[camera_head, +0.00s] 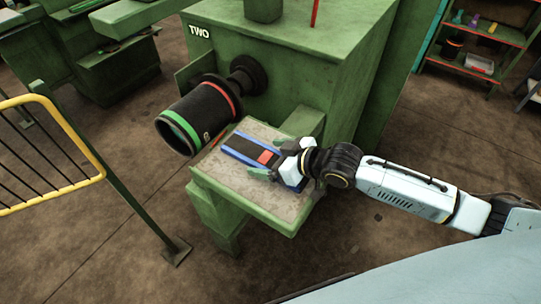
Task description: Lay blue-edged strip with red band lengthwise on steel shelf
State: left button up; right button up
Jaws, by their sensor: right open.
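The blue-edged strip (239,148) is dark with blue long edges and a red band (266,157) near its right end. It lies flat on the steel shelf (222,176), a worn grey top with a green rim on the front of the green machine. My right gripper (263,173) is open at the strip's right end, by the red band. Whether its fingers touch the strip, I cannot tell. My left gripper is not in view.
A black roller (190,125) with green and red rings sticks out of the machine (290,60) marked TWO, just behind the shelf. A yellow-framed barrier (85,148) stands at the left. A red-edged rack (470,68) stands far right. The floor in front is clear.

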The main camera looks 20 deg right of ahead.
jog(key=v, duration=1.3)
jog(key=shift+s, duration=0.2)
